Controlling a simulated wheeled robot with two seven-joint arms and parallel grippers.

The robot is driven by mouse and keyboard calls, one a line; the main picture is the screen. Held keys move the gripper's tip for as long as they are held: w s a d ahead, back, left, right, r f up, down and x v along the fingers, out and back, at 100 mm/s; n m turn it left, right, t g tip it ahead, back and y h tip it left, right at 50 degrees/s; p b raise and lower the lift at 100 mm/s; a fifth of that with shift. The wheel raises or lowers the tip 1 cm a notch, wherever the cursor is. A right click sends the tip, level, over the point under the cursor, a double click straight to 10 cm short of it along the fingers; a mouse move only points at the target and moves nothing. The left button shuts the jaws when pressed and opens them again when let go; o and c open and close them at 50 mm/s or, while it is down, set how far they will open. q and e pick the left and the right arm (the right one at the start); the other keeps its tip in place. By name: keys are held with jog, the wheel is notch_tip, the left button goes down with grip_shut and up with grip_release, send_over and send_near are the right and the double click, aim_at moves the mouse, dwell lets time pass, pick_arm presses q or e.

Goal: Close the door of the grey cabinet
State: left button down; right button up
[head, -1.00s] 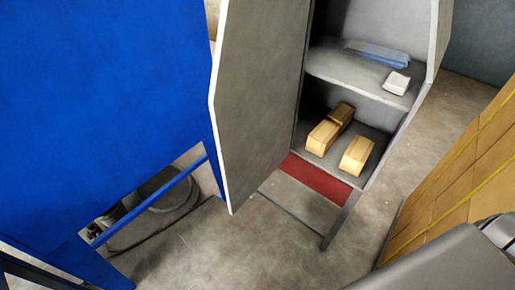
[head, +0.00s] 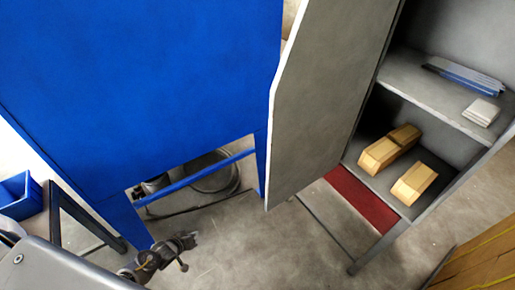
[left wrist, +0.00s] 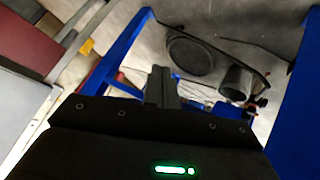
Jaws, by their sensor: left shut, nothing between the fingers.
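The grey cabinet (head: 440,90) stands at the right of the head view. Its grey door (head: 325,100) is open, swung out toward the left, so the shelves show. Wooden blocks (head: 398,160) lie on the lower shelf. A blue-grey flat item (head: 465,77) and a small white stack (head: 481,112) lie on the upper shelf. My left gripper (head: 188,241) is low at the bottom left of the head view, left of the door and apart from it. It is shut and empty; its dark fingers also show in the left wrist view (left wrist: 160,84). My right gripper is out of view.
A large blue panel (head: 140,80) stands left of the door, with a blue frame bar below it. A blue bin (head: 18,192) is at far left, cardboard boxes (head: 480,262) at bottom right. Floor below the door is clear.

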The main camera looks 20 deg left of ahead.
pick_arm(q)
jog(key=w+d+r+n+t+h+b, duration=0.15)
jog(key=w+r, duration=0.35)
jog(key=r, duration=0.5)
jog(key=w+r+n+t+h, duration=0.1)
jog(key=w+r+t+h, duration=0.1)
jog(key=w+r, duration=0.5)
jog(key=w+d+r+n+t+h+b, duration=0.1)
jog(key=w+r+t+h, duration=0.15)
jog(key=r, duration=0.95)
jog(key=s+d+r+g+h, duration=0.1)
jog(key=s+d+r+h, duration=0.15)
jog(key=r, duration=0.35)
jog(key=s+d+r+g+h, duration=0.1)
jog(key=d+r+g+h, duration=0.1)
jog(key=d+r, duration=0.35)
jog(key=s+d+r+g+h, duration=0.1)
jog(key=s+d+r+h, duration=0.15)
jog(key=r, duration=0.55)
jog(key=w+d+p, duration=0.2)
jog(key=w+d, duration=0.1)
jog(key=d, duration=0.8)
jog(key=shift+w+f+m, duration=0.15)
jog(key=shift+w+m, duration=0.2)
jog(key=shift+w, duration=0.05)
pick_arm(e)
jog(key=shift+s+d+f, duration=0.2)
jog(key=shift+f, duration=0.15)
